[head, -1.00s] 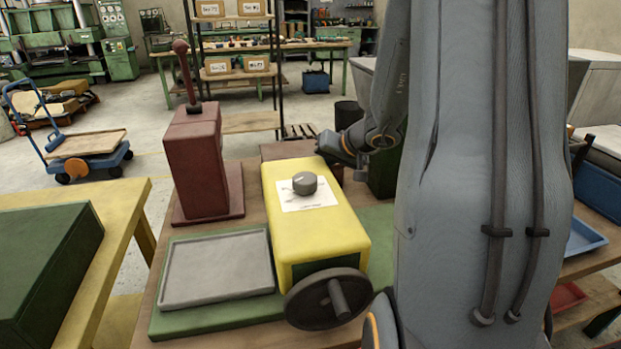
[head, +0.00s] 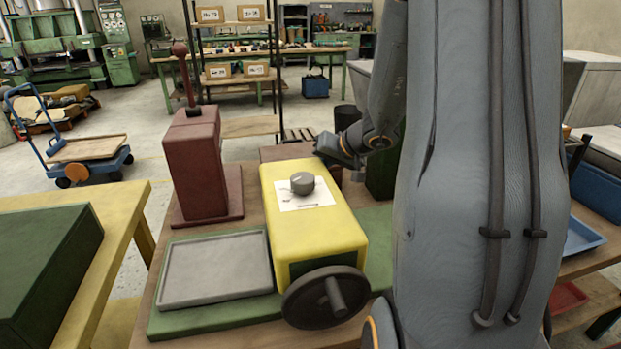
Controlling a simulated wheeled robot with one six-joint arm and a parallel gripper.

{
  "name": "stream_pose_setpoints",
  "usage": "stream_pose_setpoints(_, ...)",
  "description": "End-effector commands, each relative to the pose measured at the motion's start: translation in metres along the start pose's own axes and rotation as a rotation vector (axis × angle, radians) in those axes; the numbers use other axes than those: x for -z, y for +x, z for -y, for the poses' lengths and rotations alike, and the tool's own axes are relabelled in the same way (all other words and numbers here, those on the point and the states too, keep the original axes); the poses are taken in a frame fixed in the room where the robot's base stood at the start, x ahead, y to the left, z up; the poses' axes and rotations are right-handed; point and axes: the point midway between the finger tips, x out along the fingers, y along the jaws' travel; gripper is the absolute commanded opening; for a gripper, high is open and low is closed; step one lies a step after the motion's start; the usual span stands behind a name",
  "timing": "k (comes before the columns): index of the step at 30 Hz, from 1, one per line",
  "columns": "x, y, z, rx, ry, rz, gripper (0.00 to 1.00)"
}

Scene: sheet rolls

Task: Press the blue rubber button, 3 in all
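No blue rubber button can be made out in the head view. My gripper (head: 328,150) is at the far right end of the yellow machine (head: 322,234), close to a low brown-red box (head: 285,152) behind it. The gripper is small and dark here, and its fingers cannot be told apart. What lies right under and behind it is hidden. The yellow machine has a grey knob (head: 302,183) on a white label on top and a dark handwheel (head: 313,308) on its near end.
A grey tray (head: 215,272) lies on a green base left of the yellow machine. A tall dark-red press (head: 194,160) with a lever stands behind the tray. My arm covers the right part of the bench. A dark-green box (head: 45,262) sits on the yellow table at left.

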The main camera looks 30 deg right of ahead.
Motion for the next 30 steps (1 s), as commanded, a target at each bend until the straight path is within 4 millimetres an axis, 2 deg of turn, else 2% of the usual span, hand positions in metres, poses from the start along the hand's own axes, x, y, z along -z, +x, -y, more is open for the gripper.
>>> stream_pose_setpoints(1,-0.022,0.009,-0.010,-0.018,0.007,0.039,0.00)
stream_pose_setpoints(13,-0.021,0.012,-0.009,-0.019,0.007,0.042,0.00)
stream_pose_setpoints(30,-0.021,-0.008,0.003,-0.010,0.002,0.036,0.00)
